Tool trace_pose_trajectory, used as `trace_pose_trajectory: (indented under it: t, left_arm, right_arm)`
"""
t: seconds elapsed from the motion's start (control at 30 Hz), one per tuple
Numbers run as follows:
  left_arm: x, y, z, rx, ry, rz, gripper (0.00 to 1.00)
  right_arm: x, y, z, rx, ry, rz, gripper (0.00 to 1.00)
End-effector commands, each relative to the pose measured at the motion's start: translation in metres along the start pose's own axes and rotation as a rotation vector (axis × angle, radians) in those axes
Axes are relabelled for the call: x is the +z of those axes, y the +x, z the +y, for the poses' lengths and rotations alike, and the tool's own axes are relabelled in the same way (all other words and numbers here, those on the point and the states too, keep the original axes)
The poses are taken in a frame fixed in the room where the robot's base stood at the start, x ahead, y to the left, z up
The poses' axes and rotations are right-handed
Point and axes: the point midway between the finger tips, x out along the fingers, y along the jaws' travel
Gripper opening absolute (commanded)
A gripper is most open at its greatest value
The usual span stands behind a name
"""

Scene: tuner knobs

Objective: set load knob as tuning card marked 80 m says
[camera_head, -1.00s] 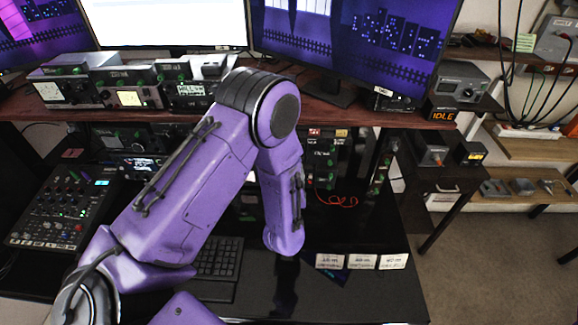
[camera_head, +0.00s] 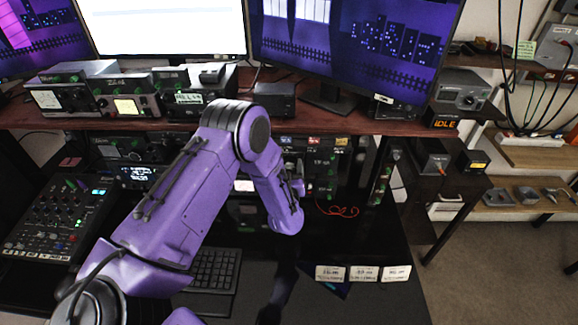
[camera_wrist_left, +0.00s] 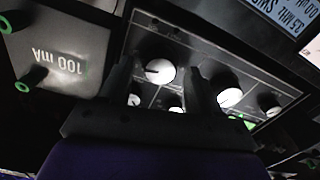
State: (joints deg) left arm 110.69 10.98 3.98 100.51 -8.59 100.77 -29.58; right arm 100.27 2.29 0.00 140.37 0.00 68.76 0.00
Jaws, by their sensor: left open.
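Three white tuning cards (camera_head: 364,273) stand in a row on the black desk, right of my left arm; their print is too small to read surely. In the left wrist view, a dark panel carries several white round knobs. One knob (camera_wrist_left: 160,71) lies between the two dark fingers of my left gripper (camera_wrist_left: 160,84), which is open and holds nothing. Another knob (camera_wrist_left: 230,97) is just right of the right finger. I cannot tell which knob is the load knob or whether a finger touches one. In the head view my forearm hides the gripper's fingers. My right gripper is not seen.
A wooden shelf (camera_head: 350,122) with radio units runs above the desk, under large monitors (camera_head: 350,45). A keyboard (camera_head: 213,270) lies under my arm and a mixer (camera_head: 60,218) stands left. A panel marked 100 mA (camera_wrist_left: 60,50) with green posts is close to the gripper.

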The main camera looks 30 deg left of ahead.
Motion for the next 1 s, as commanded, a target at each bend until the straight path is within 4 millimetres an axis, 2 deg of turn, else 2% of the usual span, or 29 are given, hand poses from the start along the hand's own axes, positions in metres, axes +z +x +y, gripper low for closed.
trace_pose_trajectory:
  t: [0.17,0.2,0.37,0.73,1.0]
  left_arm:
    - [0.001,0.000,0.000,0.000,0.000,0.000,0.63]
    - [0.001,0.000,0.000,0.000,0.000,0.000,0.60]
    - [0.000,0.000,0.000,0.000,0.000,0.000,0.08]
    - [0.001,0.000,0.000,0.000,-0.045,0.001,0.07]
    - [0.003,0.000,-0.001,-0.001,-0.218,0.001,0.07]
  right_arm:
    - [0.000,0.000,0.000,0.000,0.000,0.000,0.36]
    - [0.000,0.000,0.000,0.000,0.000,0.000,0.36]
    - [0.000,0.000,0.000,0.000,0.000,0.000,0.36]
    - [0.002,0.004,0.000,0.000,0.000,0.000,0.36]
    - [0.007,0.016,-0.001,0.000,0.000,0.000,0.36]
